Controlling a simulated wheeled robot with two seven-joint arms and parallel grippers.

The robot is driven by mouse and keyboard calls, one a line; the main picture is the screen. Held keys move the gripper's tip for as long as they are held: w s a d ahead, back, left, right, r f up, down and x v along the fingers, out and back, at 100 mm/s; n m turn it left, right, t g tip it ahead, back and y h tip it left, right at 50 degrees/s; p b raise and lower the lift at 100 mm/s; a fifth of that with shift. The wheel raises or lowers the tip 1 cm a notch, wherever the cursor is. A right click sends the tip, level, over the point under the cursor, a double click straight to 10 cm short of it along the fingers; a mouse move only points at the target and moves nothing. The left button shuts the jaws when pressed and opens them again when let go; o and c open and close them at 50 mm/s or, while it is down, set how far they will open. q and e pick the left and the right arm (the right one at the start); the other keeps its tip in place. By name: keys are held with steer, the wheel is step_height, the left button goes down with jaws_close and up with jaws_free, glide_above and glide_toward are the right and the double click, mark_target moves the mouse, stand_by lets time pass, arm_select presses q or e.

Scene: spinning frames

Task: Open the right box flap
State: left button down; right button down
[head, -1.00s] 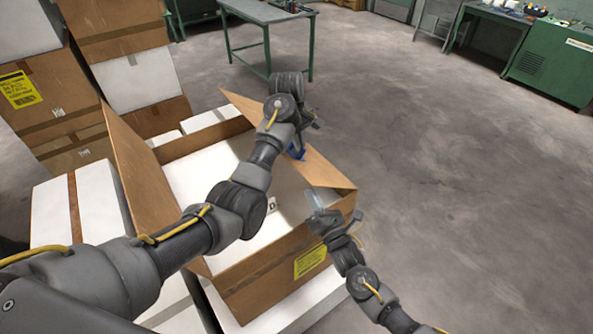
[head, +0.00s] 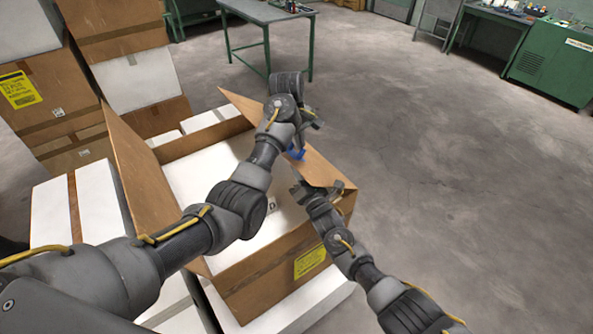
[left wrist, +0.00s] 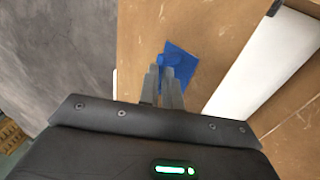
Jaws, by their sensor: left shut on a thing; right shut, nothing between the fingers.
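The open cardboard box (head: 262,276) stands in the middle of the head view with a white surface inside. Its right flap (head: 325,172) slants along the box's right side, partly hidden by my arms. A blue patch (head: 296,154) is on this flap and also shows in the left wrist view (left wrist: 180,61). My left gripper (head: 299,148) is shut at the blue patch; in the left wrist view its fingers (left wrist: 164,76) are close together over it. My right gripper (head: 300,188) is shut and empty, at the flap's near part above the box; whether it touches the flap is unclear.
The left flap (head: 140,175) stands raised. White boxes (head: 52,212) and stacked cartons (head: 60,90) crowd the left side. A green table (head: 265,18) stands at the back. The floor (head: 450,180) to the right is clear.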

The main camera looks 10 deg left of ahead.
mark_target(307, 168)
arm_select(q)
steer(key=shift+s+d+f, duration=0.15)
steer(key=shift+d+f, duration=0.2)
steer(key=shift+f, duration=0.1)
arm_select(e)
steer(key=shift+w+d+r, duration=0.55)
steer(key=shift+w+r, duration=0.1)
steer(key=shift+r, duration=0.2)
arm_select(q)
steer(key=c, duration=1.6)
jaws_free()
steer(key=shift+d+f, duration=0.1)
steer(key=shift+d, duration=0.05)
arm_select(e)
steer(key=shift+w+d, duration=0.2)
arm_select(q)
steer(key=shift+o, duration=0.2)
steer(key=shift+w, duration=0.2)
arm_select(e)
steer(key=shift+w+d, duration=0.1)
